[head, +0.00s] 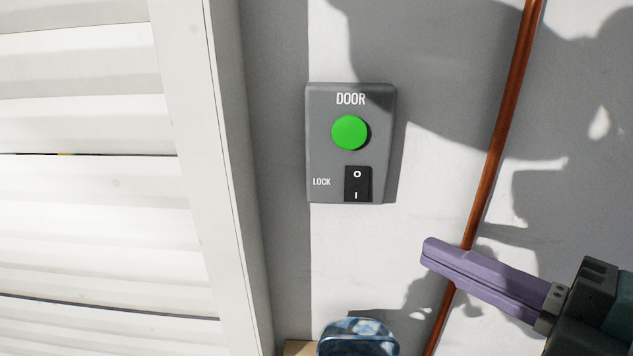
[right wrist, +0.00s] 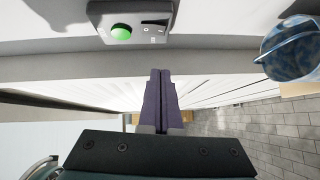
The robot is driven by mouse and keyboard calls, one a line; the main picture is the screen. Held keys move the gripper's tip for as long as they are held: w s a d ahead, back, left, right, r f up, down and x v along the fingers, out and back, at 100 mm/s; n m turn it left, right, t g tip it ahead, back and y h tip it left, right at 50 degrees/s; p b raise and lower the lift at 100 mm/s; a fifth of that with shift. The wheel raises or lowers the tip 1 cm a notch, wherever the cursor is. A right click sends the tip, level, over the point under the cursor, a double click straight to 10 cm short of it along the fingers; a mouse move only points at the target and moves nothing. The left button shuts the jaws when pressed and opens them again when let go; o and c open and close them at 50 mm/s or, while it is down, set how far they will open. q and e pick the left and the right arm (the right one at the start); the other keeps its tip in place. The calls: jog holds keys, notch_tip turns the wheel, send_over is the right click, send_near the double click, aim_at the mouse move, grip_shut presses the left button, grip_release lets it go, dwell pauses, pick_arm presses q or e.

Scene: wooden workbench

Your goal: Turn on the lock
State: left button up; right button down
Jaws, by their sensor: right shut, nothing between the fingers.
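A grey wall box labelled DOOR (head: 323,150) is mounted on the wall, with a round green button (head: 350,132) at its middle. Below the button is a black rocker lock switch (head: 358,184), marked O above and I below, with LOCK printed to its left. My right gripper (head: 428,252) has purple fingers, shut and empty, to the lower right of the box and apart from it. In the right wrist view the shut fingers (right wrist: 160,75) point toward the box (right wrist: 158,37), which is at the top. My left gripper is not in view.
A copper pipe (head: 508,92) runs down the wall right of the box, behind my right fingers. A white slatted door (head: 90,180) is at the left. A blue patterned object (head: 358,338) stands below the box; it also shows in the right wrist view (right wrist: 292,50).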

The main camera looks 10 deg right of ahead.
aim_at(350, 197)
jog(key=shift+w+a+f+p, duration=0.2)
jog(key=shift+w+a, duration=0.25)
jog(key=shift+w, duration=1.35)
jog(key=shift+w+a+f+p, duration=0.15)
jog(key=shift+w+a, duration=0.35)
jog(key=shift+w, duration=1.35)
jog(key=shift+w+a+f+p, duration=0.2)
jog(key=shift+w+a, duration=0.25)
jog(key=shift+w, duration=1.35)
jog(key=shift+w+f+b, duration=0.2)
jog(key=shift+f+b, duration=0.35)
jog(key=shift+b, duration=0.65)
jog(key=shift+d+r, duration=0.1)
jog(key=shift+r, duration=0.3)
jog(key=shift+n, duration=0.3)
